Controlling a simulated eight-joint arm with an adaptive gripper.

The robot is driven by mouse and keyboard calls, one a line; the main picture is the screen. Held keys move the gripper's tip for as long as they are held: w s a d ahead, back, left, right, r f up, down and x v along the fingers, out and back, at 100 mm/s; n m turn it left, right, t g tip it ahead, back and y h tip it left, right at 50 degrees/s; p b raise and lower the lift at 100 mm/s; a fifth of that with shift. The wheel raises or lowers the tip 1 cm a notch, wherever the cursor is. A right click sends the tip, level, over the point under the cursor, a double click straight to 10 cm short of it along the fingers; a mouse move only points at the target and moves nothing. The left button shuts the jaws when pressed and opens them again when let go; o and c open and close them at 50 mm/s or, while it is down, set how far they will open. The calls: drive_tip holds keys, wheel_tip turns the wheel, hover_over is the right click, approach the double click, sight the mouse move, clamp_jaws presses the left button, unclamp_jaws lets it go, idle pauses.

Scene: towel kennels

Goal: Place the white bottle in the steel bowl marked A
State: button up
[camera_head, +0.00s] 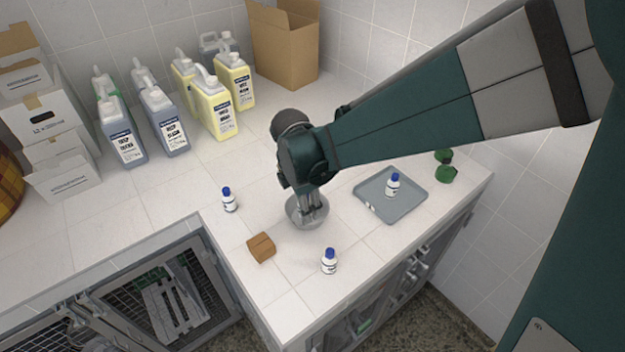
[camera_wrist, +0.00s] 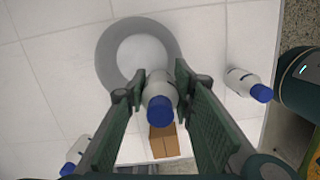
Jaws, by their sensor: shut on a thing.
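My gripper (camera_head: 315,212) points down at the steel bowl (camera_head: 296,219) on the white counter. The wrist view shows my gripper (camera_wrist: 158,82) shut on a white bottle (camera_wrist: 160,89) with a blue cap, the cap towards the camera. The held bottle overlaps the near rim of the round grey bowl (camera_wrist: 107,48) in that view. I cannot tell whether it touches the bowl. In the head view the fingers hide most of the held bottle. No letter A shows on the bowl.
Similar blue-capped bottles stand left of the bowl (camera_head: 229,200), near the front edge (camera_head: 329,262) and on a grey tray (camera_head: 411,207). A brown block (camera_head: 261,247) lies in front. Large jugs (camera_head: 216,108) and cardboard boxes (camera_head: 283,45) stand behind. Green objects (camera_head: 445,173) lie right.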

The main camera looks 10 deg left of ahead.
drive_tip(key=shift+f+b, duration=0.55)
drive_tip(key=shift+f, duration=0.05)
drive_tip(key=o, duration=0.9)
drive_tip(key=shift+r, duration=0.25)
drive_tip(key=shift+r+p, duration=0.4)
drive_tip(key=shift+p, duration=0.2)
drive_tip(key=r, duration=0.8)
drive_tip(key=s+a+r, duration=0.1)
drive_tip(key=r, duration=0.3)
drive_tip(key=shift+a, duration=0.1)
